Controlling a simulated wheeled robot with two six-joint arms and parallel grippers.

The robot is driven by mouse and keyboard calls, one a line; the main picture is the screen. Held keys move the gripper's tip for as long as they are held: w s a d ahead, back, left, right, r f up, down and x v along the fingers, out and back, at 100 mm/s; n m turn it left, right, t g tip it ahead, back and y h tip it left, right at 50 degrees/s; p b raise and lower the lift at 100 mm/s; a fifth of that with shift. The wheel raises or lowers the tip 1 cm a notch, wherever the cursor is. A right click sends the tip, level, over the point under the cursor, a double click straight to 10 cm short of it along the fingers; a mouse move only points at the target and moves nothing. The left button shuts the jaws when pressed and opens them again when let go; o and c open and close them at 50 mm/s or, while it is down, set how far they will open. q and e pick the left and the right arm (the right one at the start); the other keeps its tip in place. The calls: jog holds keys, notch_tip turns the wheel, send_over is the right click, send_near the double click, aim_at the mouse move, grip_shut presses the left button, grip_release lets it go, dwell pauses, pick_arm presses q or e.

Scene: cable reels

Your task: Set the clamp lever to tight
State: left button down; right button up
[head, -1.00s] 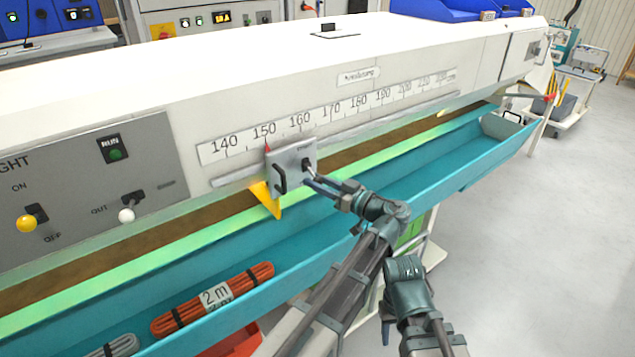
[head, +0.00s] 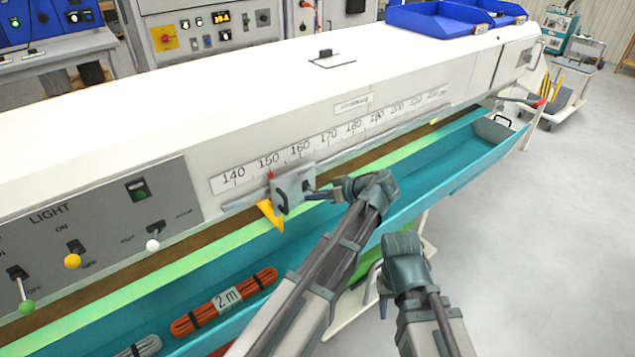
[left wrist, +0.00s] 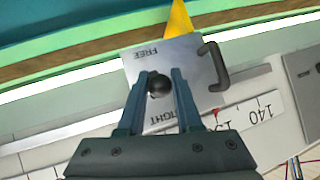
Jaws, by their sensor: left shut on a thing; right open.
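The clamp lever's black knob (left wrist: 159,86) lies between the two fingers of my left gripper (left wrist: 160,90) in the left wrist view. My left gripper (head: 314,193) is shut on it. The grey clamp plate (left wrist: 190,58) shows FREE at one end and TIGHT at the other, upside down there. The knob appears between the two words; the lever's exact setting is hard to tell. In the head view the clamp plate (head: 286,192) sits below the scale, its red pointer near 150. My right gripper (head: 385,298) hangs low, away from the machine; its fingers are mostly hidden.
A black handle (left wrist: 214,66) stands out beside the lever, and a yellow pointed piece (head: 269,214) hangs below the plate. A teal trough (head: 400,200) runs along the front and holds an orange cable bundle (head: 224,302). The floor (head: 540,250) at the right is clear.

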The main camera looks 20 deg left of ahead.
pick_arm(q)
jog(key=shift+w+a+r+m+g+h+p, duration=0.15)
jog(key=shift+r+g+h+p, duration=0.4)
jog(key=shift+p, duration=0.6)
jog(key=shift+a+r+m+g+h+p, duration=0.15)
jog(key=shift+r+g+h+p, duration=0.1)
jog(key=shift+h+p, duration=0.7)
jog(key=shift+d, duration=0.1)
jog(key=c, duration=0.6)
grip_release()
jog(key=shift+p, duration=0.35)
